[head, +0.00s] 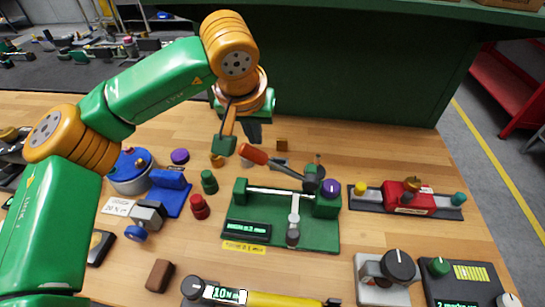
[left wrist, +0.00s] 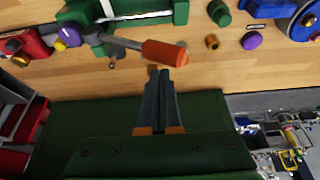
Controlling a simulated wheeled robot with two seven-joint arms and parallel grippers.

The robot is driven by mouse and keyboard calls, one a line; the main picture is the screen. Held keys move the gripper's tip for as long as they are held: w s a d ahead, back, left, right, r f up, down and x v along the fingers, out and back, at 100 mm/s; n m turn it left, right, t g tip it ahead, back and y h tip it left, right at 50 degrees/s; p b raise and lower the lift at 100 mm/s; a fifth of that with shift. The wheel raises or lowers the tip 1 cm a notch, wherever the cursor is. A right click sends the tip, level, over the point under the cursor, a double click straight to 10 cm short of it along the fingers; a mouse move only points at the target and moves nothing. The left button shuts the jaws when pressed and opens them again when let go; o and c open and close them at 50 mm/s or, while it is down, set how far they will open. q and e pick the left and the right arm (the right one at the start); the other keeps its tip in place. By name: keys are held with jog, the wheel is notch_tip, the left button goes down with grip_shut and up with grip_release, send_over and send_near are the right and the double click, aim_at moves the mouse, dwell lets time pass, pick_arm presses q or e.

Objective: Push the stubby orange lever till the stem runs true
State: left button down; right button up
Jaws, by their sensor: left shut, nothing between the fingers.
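The stubby orange lever (head: 252,153) is a short orange grip on a grey arm, joined to a dark pivot on the green valve fixture (head: 270,236). A pale horizontal rod (head: 278,195), perhaps the stem, spans the fixture's back. In the left wrist view the orange grip (left wrist: 165,52) lies just beyond my fingertips. My left gripper (head: 255,138) is shut and empty, just behind the grip; in the wrist view its dark fingers (left wrist: 158,75) are together, with a small gap or none to the grip. I cannot tell whether they touch. My right gripper is not in view.
A purple knob (head: 331,188) tops the fixture's right end. A red block on a grey rail (head: 405,197) stands right. Green (head: 209,181) and red (head: 199,207) knobs and a blue bracket (head: 170,195) stand left. A dark green panel (head: 330,70) rises behind the bench.

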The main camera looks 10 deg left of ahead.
aim_at(248, 148)
pick_arm(q)
jog(key=shift+f, duration=0.15)
jog(key=shift+f+b, duration=0.3)
jog(key=shift+b, duration=0.05)
jog(key=shift+f, duration=0.1)
jog(key=shift+a+f+b, duration=0.45)
jog(key=shift+f+b, duration=0.1)
jog(key=shift+b, duration=0.05)
jog(key=shift+f, duration=0.15)
dwell(0.5)
jog(key=shift+a+f+b, duration=0.3)
jog(key=shift+f+b, duration=0.3)
jog(key=shift+f, duration=0.1)
